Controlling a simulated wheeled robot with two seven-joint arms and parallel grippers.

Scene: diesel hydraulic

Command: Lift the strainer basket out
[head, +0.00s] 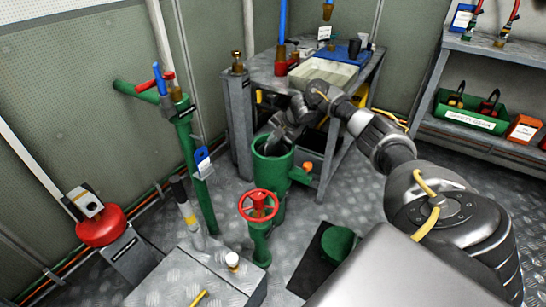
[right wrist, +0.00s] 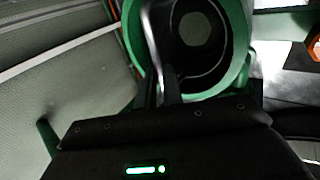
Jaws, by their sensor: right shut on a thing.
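The green strainer housing (head: 272,170) stands upright with its top open. My right gripper (head: 278,143) reaches down to its mouth from above. In the right wrist view, my right gripper (right wrist: 165,92) is shut on a thin grey metal bail at the housing's near rim (right wrist: 243,50). The bail appears to be the handle of the strainer basket (right wrist: 213,75). The basket shows as a dark round opening inside the green rim, with a grey disc at its bottom. Most of its wall is hidden, and I cannot tell how far it is raised. My left gripper is not in view.
A red handwheel valve (head: 258,205) stands in front of the housing. A green lid (head: 338,243) lies on a black mat (head: 308,272). A workbench with a pale tray (head: 322,74) stands behind; a shelf with a green bin (head: 470,110) is at right.

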